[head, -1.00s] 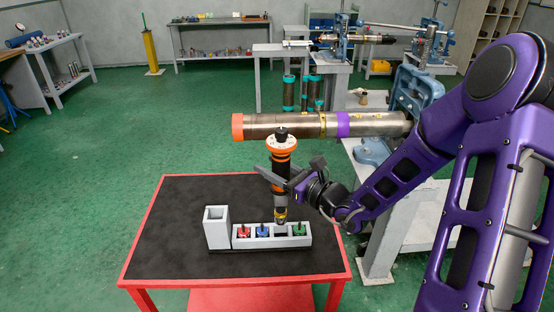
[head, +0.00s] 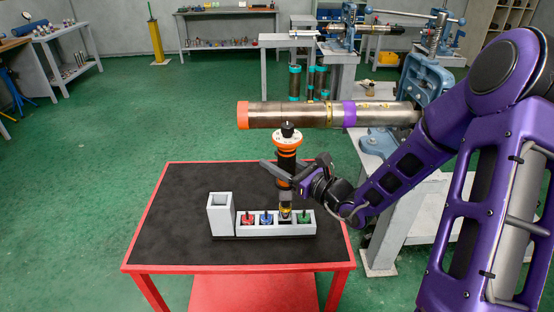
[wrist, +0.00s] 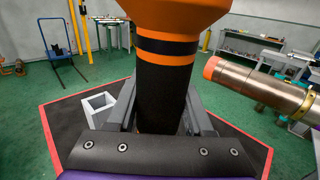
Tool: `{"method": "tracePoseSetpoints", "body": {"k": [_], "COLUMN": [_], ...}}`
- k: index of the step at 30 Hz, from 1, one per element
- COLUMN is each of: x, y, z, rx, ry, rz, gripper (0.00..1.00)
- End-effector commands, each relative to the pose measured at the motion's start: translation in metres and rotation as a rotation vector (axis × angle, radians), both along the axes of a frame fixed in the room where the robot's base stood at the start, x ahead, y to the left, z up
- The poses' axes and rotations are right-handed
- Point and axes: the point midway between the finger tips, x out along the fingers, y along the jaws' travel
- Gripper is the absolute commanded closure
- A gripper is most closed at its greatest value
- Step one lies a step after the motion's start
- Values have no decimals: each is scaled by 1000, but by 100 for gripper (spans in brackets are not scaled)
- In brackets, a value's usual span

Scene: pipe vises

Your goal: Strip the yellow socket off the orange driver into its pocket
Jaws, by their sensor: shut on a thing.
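My gripper (head: 284,174) is shut on the black body of the orange driver (head: 287,142), which stands upright over the pocket rack (head: 274,229) on the table. In the wrist view the driver's black shaft (wrist: 162,90) fills the middle, between the fingers. The driver's lower end is at the rack's third pocket from the left, between the blue and green sockets. A small patch of the yellow socket (head: 285,206) shows there at the driver's tip. The front wall hides its bottom, so I cannot tell if it touches the pocket floor.
Red (head: 248,217), blue (head: 266,218) and green (head: 304,216) sockets sit in the other pockets. A grey open box (head: 220,214) stands at the rack's left end. A long pipe (head: 300,115) with an orange end extends behind the driver's top. The dark tabletop (head: 180,210) is clear at left.

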Motion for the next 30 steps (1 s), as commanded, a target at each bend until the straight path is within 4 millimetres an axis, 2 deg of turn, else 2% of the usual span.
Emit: {"method": "tracePoseSetpoints", "body": {"k": [30], "x": [0], "y": [0], "z": [-9], "rx": [1], "ry": [-5], "rz": [0], "gripper": [100]}}
